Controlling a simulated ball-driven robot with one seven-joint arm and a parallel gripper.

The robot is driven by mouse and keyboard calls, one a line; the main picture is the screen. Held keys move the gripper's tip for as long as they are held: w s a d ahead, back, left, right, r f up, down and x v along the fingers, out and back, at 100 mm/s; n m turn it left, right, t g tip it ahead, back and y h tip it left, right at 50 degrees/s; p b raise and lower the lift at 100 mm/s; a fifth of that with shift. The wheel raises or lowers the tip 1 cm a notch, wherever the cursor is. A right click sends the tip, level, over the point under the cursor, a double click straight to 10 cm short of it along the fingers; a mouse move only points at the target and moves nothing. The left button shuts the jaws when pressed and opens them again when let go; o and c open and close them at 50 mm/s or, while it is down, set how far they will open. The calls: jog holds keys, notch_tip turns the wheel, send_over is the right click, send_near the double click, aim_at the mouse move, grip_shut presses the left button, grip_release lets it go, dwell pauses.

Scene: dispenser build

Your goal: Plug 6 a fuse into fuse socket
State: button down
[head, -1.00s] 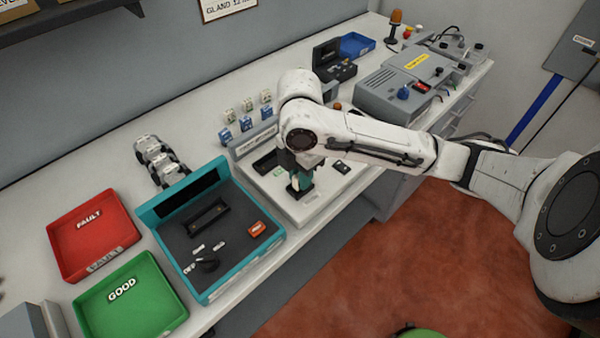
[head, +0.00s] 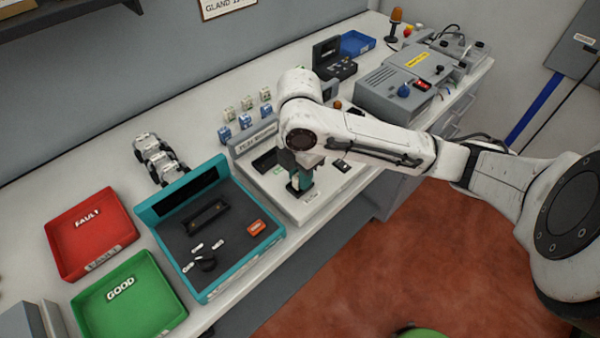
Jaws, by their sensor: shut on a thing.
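My gripper (head: 301,184) points down over the white board (head: 316,207) in the middle of the bench. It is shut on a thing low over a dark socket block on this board. The held thing is mostly hidden by the jaws, so I cannot tell whether it is a fuse or whether it sits in the socket. Another dark block (head: 266,160) lies at the board's back left, and a small dark part (head: 341,166) lies at its right.
Red (head: 52,232) and green (head: 182,311) trays stand further left. Small blue and white parts (head: 245,121) stand behind the board. Grey boxes (head: 375,91) fill the right end.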

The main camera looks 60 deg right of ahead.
jog(key=shift+s+f+b, duration=0.1)
jog(key=shift+f+b, duration=0.3)
jog(key=shift+f, duration=0.1)
dwell(0.8)
jog(key=c, duration=1.2)
grip_release()
jog(key=shift+o, duration=0.6)
jog(key=shift+r+p, duration=0.3)
jog(key=shift+o, duration=0.3)
jog(key=shift+r+p, duration=0.45)
jog(key=shift+r, duration=0.05)
jog(key=shift+r+p, duration=2.15)
jog(key=shift+r, duration=0.75)
jog(key=shift+f, duration=0.1)
